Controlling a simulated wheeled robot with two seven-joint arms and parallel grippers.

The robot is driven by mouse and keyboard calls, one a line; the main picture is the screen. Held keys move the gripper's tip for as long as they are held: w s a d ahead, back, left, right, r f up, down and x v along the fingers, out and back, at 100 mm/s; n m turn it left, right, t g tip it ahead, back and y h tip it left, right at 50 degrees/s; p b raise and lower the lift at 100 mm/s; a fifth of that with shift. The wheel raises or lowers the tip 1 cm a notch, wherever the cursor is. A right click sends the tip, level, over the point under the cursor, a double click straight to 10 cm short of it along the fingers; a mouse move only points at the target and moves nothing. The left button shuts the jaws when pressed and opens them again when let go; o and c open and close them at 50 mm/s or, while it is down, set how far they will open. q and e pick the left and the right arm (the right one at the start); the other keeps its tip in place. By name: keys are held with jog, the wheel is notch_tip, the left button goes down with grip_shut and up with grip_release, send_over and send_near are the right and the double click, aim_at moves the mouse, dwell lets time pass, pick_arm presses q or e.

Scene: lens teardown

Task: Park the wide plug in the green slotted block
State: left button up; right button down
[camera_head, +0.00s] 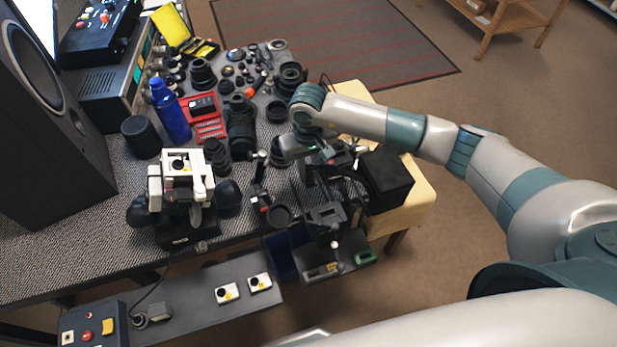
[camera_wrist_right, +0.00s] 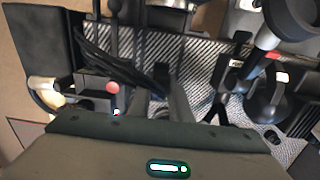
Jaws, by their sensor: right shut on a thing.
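The green slotted block (camera_head: 365,258) sits at the right of a dark tray below the table's front edge. My right gripper (camera_head: 328,165) is over the right end of the table, behind and above that block and apart from it. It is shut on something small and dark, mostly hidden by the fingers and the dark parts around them. I cannot make out the wide plug for certain in either view. In the right wrist view my gripper's body fills the bottom, with dark fingers (camera_wrist_right: 172,95) reaching up among black strands. My left gripper is out of view.
A black box (camera_head: 386,178) stands right of the gripper. An olive block (camera_head: 322,270) lies in the dark tray (camera_head: 345,262), left of the green one. A white-topped fixture (camera_head: 182,165), a blue bottle (camera_head: 170,112) and several lens parts crowd the table. Open floor lies to the right.

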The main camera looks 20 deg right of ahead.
aim_at(308, 181)
jog(key=shift+f+p, duration=0.4)
jog(key=shift+f, duration=0.05)
notch_tip(308, 181, down, 2)
jog(key=shift+p, duration=0.55)
jog(key=shift+f, duration=0.55)
jog(key=shift+f, duration=0.2)
jog(key=c, duration=1.6)
grip_release()
